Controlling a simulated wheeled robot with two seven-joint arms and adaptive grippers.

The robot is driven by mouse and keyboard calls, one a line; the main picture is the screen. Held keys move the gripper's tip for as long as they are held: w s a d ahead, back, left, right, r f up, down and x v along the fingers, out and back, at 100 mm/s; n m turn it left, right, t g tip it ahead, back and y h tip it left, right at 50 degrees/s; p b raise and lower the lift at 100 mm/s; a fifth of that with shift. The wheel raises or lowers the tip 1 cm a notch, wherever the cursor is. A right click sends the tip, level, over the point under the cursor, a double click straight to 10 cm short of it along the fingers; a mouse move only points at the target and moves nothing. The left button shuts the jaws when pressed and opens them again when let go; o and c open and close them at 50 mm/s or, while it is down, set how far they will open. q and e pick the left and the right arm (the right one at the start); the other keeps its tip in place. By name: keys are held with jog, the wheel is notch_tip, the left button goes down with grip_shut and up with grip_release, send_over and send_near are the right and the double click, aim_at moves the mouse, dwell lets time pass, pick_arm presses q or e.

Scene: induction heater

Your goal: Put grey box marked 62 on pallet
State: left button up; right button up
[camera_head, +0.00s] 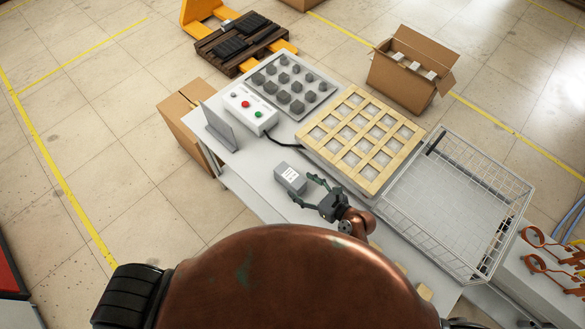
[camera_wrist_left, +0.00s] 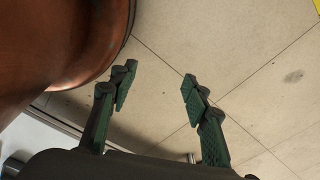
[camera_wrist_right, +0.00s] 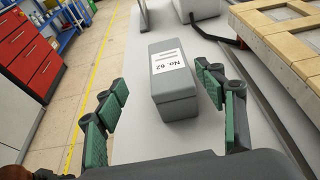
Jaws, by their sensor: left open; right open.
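The grey box marked 62 (camera_head: 290,178) stands on the light table, its white label facing up. In the right wrist view the box (camera_wrist_right: 176,105) reads "No. 62". My right gripper (camera_head: 305,190) is open at the box's near end. In the right wrist view its fingers (camera_wrist_right: 161,78) flank the box, the right finger closer to it; I cannot tell whether either touches. My left gripper (camera_wrist_left: 158,74) is open and empty above the floor, outside the head view. The dark wooden pallet (camera_head: 207,42) lies beyond the table at upper left, with black pieces on it.
A control box with buttons (camera_head: 249,107), a tray of grey parts (camera_head: 262,75), a wooden grid (camera_head: 343,158) and a wire basket (camera_head: 440,205) occupy the table. An upright grey plate (camera_head: 216,128) stands at its left edge. Cardboard boxes stand beside the table. A yellow pallet truck (camera_head: 196,12) is at the pallet.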

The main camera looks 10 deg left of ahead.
aim_at(301, 188)
jog(key=shift+w+f+b, duration=0.3)
jog(key=shift+w+f, duration=0.1)
jog(key=shift+f, duration=0.4)
jog(key=shift+w+f, duration=0.1)
jog(key=shift+f, duration=0.3)
jog(key=shift+s+f+b, duration=0.15)
jog(key=shift+s+b, duration=0.1)
jog(key=shift+b, duration=0.3)
jog(key=shift+f+b, duration=0.3)
jog(key=shift+x, duration=0.9)
jog(key=x, duration=0.2)
jog(key=b+x, duration=0.1)
jog(key=x, duration=0.2)
jog(key=shift+w+d, duration=0.1)
jog(key=shift+w, duration=0.3)
jog(key=shift+w+a+f, duration=0.1)
jog(key=shift+a, duration=0.1)
jog(key=shift+c, duration=0.7)
jog(key=c, duration=1.4)
pick_arm(q)
jog(key=f, duration=0.3)
jog(key=shift+s+a+f, duration=0.15)
jog(key=shift+s+f, duration=0.15)
jog(key=shift+f, duration=0.1)
pick_arm(e)
jog(key=shift+a, duration=0.1)
jog(key=shift+c, duration=0.8)
